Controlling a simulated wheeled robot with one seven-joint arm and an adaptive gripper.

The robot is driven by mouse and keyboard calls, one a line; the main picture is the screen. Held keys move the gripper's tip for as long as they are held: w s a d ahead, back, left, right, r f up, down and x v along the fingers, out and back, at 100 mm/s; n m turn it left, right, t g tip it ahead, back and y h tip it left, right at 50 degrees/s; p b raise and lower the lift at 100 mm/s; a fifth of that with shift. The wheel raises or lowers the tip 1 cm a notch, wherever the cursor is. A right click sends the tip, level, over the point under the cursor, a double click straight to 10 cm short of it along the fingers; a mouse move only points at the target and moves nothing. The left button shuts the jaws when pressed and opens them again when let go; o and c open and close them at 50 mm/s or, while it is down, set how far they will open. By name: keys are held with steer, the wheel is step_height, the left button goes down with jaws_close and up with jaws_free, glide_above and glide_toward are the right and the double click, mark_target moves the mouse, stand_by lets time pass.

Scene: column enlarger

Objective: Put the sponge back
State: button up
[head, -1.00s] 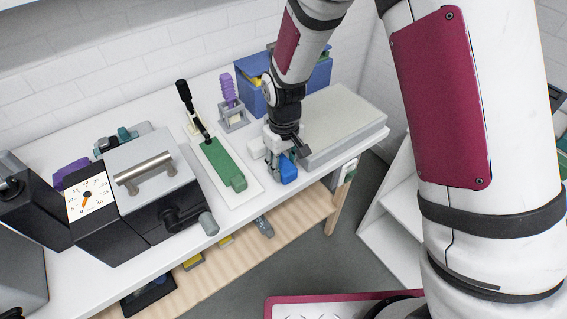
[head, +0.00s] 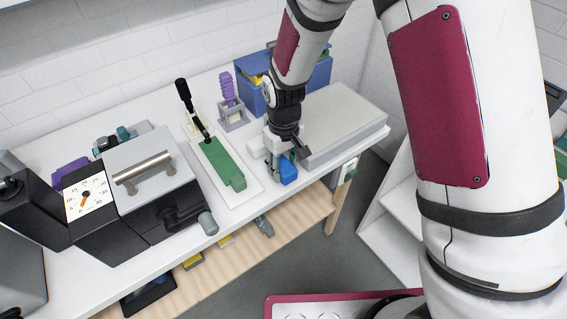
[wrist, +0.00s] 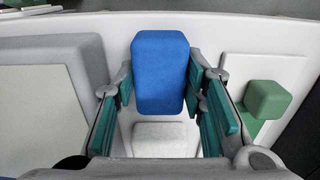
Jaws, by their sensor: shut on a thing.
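The blue block that I take for the sponge (wrist: 160,72) stands between my fingers in the wrist view. It also shows at the front edge of the white bench in the head view (head: 288,171). My gripper (wrist: 163,84) is shut on it, with teal finger pads at its left and right sides. In the head view my gripper (head: 284,160) is low over the bench, and its fingers partly hide the sponge. A pale block (wrist: 166,138) lies below the sponge in the wrist view; I cannot tell whether they touch.
A grey slab (head: 345,120) is close on the right of my gripper. Behind stand a purple-handled tool in a holder (head: 228,92) and a blue bin (head: 318,78). A grey machine with a dial (head: 150,175) is further left.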

steer(key=shift+f, duration=0.3)
stand_by(0.4)
steer(key=o, duration=1.1)
steer(key=shift+r+p, duration=1.3)
steer(key=shift+r, duration=2.7)
steer(key=shift+r, duration=0.15)
